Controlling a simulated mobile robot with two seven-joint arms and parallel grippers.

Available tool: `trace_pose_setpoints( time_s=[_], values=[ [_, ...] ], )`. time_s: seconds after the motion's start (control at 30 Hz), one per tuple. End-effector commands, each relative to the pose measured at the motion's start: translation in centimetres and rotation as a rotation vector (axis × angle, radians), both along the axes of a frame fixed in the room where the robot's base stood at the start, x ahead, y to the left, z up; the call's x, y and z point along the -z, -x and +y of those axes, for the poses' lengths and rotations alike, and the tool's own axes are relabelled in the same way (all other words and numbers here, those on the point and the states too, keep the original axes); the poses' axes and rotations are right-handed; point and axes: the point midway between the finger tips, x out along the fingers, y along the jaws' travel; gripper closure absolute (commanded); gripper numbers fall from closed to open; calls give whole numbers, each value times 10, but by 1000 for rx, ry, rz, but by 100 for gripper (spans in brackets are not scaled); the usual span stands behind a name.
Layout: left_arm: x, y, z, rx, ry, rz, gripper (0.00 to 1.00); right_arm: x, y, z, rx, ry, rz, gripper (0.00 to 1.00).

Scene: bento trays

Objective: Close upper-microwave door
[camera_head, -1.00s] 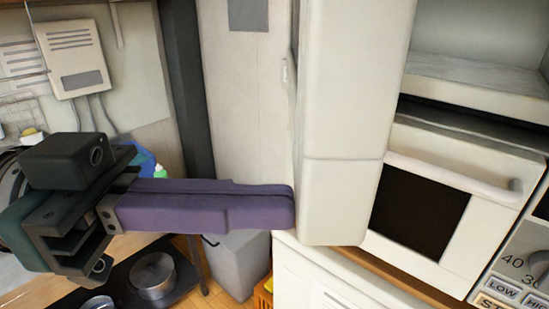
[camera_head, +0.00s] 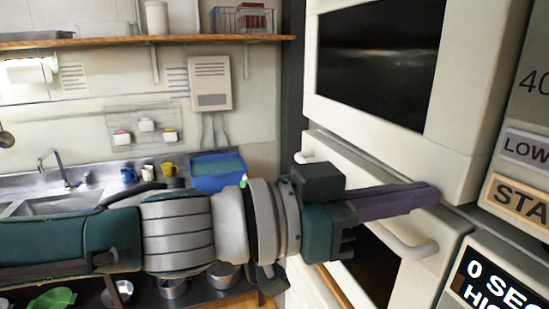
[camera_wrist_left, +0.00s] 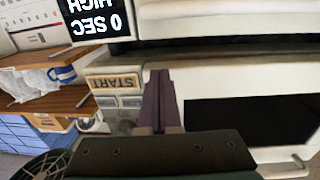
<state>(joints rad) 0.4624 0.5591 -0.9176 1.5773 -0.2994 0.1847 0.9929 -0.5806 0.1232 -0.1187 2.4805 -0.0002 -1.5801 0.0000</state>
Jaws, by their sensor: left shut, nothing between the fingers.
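The upper microwave's door (camera_head: 455,150), white with a dark window, shows at the upper right in the head view. It looks flush or nearly flush with the body; I cannot tell if a small gap remains. In the left wrist view, where things show upside down, the door (camera_wrist_left: 230,82) lies behind and right of the fingers. My left gripper (camera_head: 432,193) has its purple fingers shut and empty, with the tips at the door's lower edge near its right corner. The fingers also show in the wrist view (camera_wrist_left: 158,78). Contact is unclear. My right gripper is out of view.
The lower microwave's door (camera_head: 335,165) with a bar handle (camera_head: 405,245) is just below my left gripper. The upper control panel (camera_head: 525,125) and lower display (camera_head: 500,285) are at the right. A sink counter (camera_head: 95,180) and a shelf (camera_head: 150,40) fill the left.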

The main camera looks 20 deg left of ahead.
Motion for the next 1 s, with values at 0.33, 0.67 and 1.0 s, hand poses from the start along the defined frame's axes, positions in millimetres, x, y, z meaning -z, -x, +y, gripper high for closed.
trace_pose_setpoints(
  time_s=[0.33, 0.67, 1.0],
  values=[
    [0, -19, -17, 18, 1, 1, 100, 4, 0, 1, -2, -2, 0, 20],
    [1, -21, -18, 17, 0, 3, 100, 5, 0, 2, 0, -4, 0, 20],
    [1, -19, -15, 20, -3, 5, 100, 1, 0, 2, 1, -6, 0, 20]
  ],
)
